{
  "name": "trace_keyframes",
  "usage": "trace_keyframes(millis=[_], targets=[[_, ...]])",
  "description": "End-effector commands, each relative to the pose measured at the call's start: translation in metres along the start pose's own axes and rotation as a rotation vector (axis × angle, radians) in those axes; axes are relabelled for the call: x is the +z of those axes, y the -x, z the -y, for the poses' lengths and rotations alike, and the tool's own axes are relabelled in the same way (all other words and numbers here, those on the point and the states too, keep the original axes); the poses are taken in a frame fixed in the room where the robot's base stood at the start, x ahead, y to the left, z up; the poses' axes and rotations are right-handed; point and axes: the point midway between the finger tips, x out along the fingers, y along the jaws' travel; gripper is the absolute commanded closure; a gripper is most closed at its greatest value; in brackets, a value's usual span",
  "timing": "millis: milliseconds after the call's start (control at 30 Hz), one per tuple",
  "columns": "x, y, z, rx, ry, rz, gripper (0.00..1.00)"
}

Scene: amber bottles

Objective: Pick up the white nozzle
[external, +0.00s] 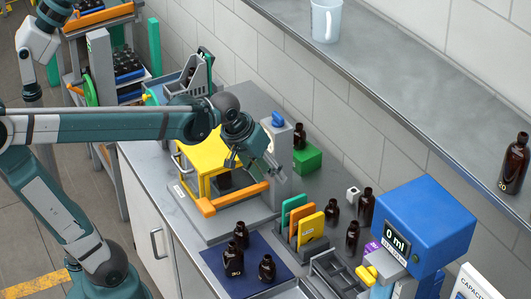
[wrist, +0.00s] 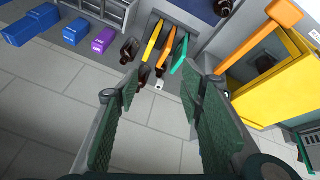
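A small white block-like piece with a dark spot (external: 353,192) sits on the bench near the wall, among amber bottles; it seems to be the white nozzle. It also shows in the wrist view (wrist: 159,85), small and between my fingertips in the picture, but well beyond them. My gripper (external: 252,163) is in the air above the bench, beside the yellow box and grey post, left of the white piece. In the wrist view my gripper (wrist: 161,88) has its two green pads wide apart with nothing between them.
Amber bottles (external: 352,237) stand close to the white piece. Coloured upright plates (external: 310,228) are in front of it, and a blue dispenser (external: 425,225) is to the right. The yellow box (external: 203,155) and grey post (external: 283,165) are near my gripper. A shelf (external: 400,80) overhangs behind.

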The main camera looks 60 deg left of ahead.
Motion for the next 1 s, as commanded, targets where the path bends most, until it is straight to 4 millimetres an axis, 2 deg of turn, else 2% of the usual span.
trace_keyframes(millis=[100,567,1000], targets=[[-0.019,-0.008,-0.005,-0.006,0.054,0.019,0.61],[-0.083,-0.046,-0.021,-0.037,0.27,0.095,0.61],[-0.14,-0.099,-0.031,-0.079,0.475,0.163,0.61]])
